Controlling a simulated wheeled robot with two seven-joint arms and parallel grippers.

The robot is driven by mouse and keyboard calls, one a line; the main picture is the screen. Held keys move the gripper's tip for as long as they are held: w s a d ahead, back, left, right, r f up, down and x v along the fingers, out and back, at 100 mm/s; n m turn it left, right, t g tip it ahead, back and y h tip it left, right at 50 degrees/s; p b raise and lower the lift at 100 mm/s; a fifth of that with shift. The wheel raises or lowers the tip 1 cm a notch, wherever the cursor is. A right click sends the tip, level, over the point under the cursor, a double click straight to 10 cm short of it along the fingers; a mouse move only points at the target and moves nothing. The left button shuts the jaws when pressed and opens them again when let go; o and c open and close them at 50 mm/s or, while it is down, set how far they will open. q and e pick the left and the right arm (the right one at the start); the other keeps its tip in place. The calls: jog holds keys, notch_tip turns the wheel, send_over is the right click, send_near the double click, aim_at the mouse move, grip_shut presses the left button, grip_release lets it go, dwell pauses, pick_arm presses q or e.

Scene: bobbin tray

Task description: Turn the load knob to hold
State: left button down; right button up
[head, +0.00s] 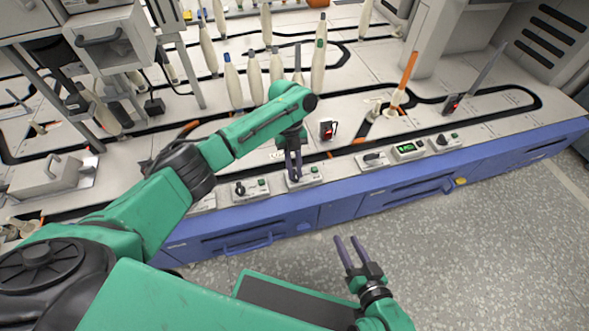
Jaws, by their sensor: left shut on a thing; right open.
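My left gripper (294,172) reaches down from the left arm to a small grey control plate (308,178) on the front edge of the machine. Its fingers are shut on the knob there, which they hide almost fully, so its pointer setting cannot be read. A green button (314,169) shows on the plate just right of the fingers. The plate's lettering is too small to read, so I cannot confirm it is the load knob. My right gripper (347,246) is open and empty, low over the floor in front of the blue cabinet.
Similar control plates stand along the edge: one with a black knob (240,188) to the left, others with a dark knob (372,156), a green display (408,148) and another knob (442,140) to the right. Several bobbins (233,82) stand behind. The grey floor (480,240) is clear.

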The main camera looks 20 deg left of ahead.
dwell(0.3)
pick_arm(q)
jog(key=c, duration=0.8)
grip_release()
jog(key=shift+c, duration=0.2)
pick_arm(e)
jog(key=shift+d, duration=0.1)
pick_arm(q)
jog(key=p+v, duration=0.3)
jog(key=v, duration=1.1)
jog(key=shift+r, duration=0.25)
pick_arm(e)
notch_tip(320, 180, up, 4)
jog(key=shift+w+f+g, duration=0.1)
jog(key=shift+g, duration=0.3)
jog(key=shift+f, duration=0.1)
